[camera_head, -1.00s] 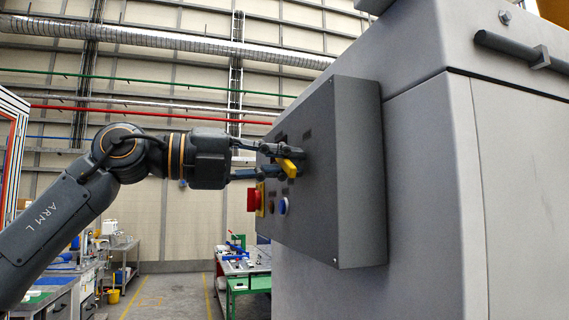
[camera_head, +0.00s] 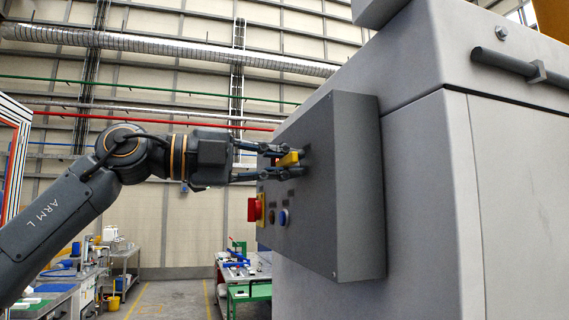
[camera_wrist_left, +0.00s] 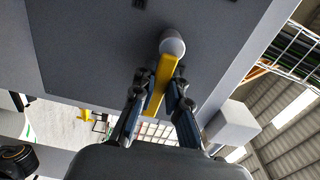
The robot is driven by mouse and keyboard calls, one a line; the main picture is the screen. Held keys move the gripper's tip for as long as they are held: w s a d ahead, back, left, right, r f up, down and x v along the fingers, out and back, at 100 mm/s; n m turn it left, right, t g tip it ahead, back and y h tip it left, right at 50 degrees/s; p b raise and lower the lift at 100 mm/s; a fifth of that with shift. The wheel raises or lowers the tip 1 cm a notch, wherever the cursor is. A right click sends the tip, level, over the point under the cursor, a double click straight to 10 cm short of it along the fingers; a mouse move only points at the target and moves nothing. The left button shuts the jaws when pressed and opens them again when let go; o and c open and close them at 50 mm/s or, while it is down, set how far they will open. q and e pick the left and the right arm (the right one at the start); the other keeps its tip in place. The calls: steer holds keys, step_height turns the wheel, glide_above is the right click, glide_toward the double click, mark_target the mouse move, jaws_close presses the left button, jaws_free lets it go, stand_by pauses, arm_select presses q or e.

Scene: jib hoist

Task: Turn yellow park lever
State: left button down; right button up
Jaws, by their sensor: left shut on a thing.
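The yellow park lever (camera_head: 288,159) is on the front of a dark grey control box. In the left wrist view the lever (camera_wrist_left: 160,85) runs down from a round grey hub (camera_wrist_left: 172,44) and lies between my fingers. My left gripper (camera_head: 283,161) comes in from the left and is shut on the lever. In the left wrist view the fingertips of my left gripper (camera_wrist_left: 160,84) are on both sides of it. In the head view the fingers hide part of the lever. My right gripper is not in view.
Below the lever the dark grey box (camera_head: 335,190) carries a red knob (camera_head: 254,209) on a yellow plate and a blue button (camera_head: 284,217). A large grey cabinet (camera_head: 430,200) stands behind the box. Workbenches stand far back, with open floor (camera_head: 170,298) between them.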

arm_select(q)
steer(key=shift+r, duration=0.15)
steer(key=c, duration=1.3)
jaws_free()
steer(key=shift+w, duration=0.1)
steer(key=shift+a, duration=0.1)
steer(key=v, duration=1.2)
